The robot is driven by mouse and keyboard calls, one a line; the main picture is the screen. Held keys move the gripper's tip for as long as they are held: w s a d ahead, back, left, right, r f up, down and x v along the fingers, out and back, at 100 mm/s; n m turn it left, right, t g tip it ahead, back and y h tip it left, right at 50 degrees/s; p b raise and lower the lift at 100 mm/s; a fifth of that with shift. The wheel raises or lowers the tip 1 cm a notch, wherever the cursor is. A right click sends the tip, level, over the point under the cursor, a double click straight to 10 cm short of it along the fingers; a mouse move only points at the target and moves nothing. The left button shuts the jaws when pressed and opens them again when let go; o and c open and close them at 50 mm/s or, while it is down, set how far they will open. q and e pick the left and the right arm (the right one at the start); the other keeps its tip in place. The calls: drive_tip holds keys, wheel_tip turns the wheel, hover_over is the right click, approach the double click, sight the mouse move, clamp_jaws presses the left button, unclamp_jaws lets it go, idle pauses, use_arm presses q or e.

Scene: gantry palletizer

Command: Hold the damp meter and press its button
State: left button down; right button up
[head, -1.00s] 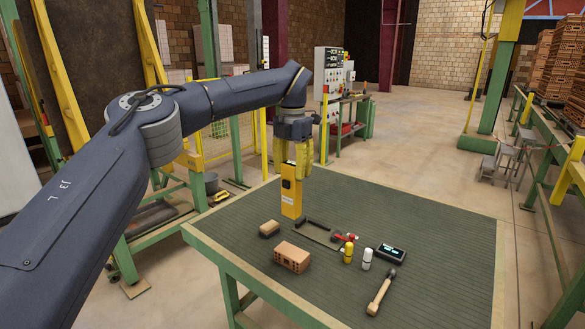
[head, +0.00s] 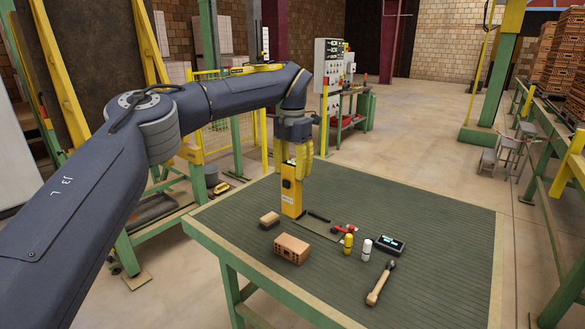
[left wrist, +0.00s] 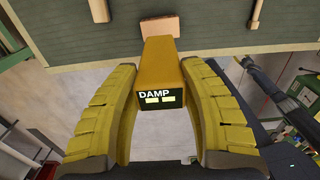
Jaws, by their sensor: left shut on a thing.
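The damp meter (head: 291,198) is a tall yellow box with a dark patch and a pale label on its side. It stands upright at the far left part of the table. My left gripper (head: 302,168) comes down over its upper part, with its yellow fingers shut on it. In the left wrist view the meter (left wrist: 162,62) sits between the two fingers, its dark "DAMP" end with two pale yellow marks facing the camera. I cannot tell whether its lower end touches the table. The button is not clearly made out. My right gripper is not in view.
On the green-topped table (head: 440,225) lie a small tan block (head: 269,220), a hollow brick (head: 291,249), a yellow bottle (head: 348,244), a white bottle (head: 366,250), a dark display device (head: 390,243) and a wooden-handled tool (head: 380,284). The table's right side is clear.

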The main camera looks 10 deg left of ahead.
sight(293, 203)
use_arm(q)
drive_tip(key=shift+f, duration=5.55)
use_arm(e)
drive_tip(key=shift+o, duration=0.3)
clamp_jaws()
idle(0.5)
